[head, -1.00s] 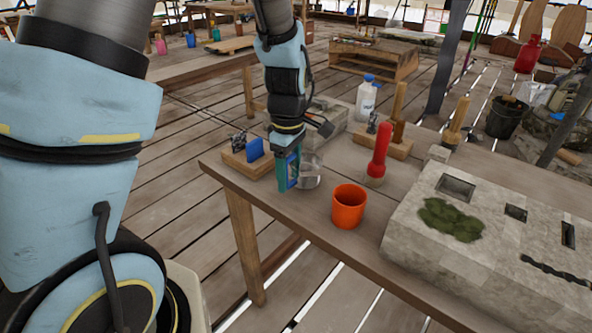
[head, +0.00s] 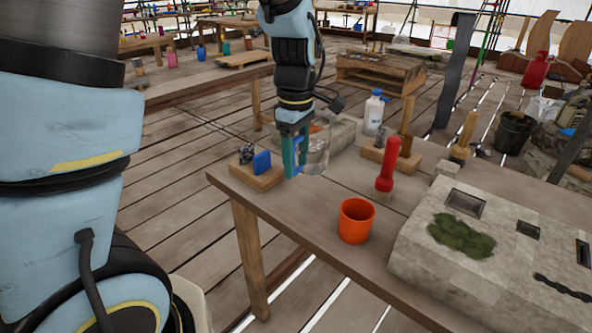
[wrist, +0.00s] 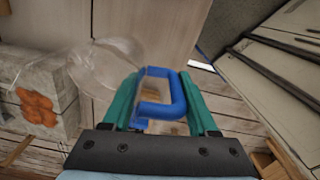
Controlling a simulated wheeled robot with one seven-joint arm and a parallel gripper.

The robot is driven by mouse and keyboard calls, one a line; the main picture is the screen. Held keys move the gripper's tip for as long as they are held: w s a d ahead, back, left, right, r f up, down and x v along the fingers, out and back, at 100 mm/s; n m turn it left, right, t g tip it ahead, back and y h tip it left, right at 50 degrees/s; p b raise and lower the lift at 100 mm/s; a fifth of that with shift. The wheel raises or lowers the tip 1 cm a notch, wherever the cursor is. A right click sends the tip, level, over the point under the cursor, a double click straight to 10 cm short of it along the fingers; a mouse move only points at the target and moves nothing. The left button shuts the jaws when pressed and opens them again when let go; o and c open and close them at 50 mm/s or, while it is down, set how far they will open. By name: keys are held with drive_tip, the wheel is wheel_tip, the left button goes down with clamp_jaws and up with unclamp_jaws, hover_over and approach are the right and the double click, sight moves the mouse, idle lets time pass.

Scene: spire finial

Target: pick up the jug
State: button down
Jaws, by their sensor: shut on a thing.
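The jug (head: 317,157) is clear and see-through, with a blue handle that shows plainly in the wrist view (wrist: 178,95). My gripper (head: 295,165) has its teal fingers shut on the handle. In the wrist view the handle sits between the fingers (wrist: 163,98), and the clear body (wrist: 105,66) extends to the upper left. In the head view the jug appears raised a little above the wooden table (head: 310,215). Its body looks roughly upright. Its lower edge is faint against the table top.
An orange cup (head: 356,222) and a red-handled tool (head: 387,170) stand to the right. A wooden block with a blue piece (head: 262,162) is at left. A white bottle (head: 374,112) stands behind. A large stone block (head: 480,245) fills the table's right side.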

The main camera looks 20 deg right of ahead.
drive_tip(key=shift+r, duration=1.25)
drive_tip(key=shift+d, duration=0.1)
idle(2.1)
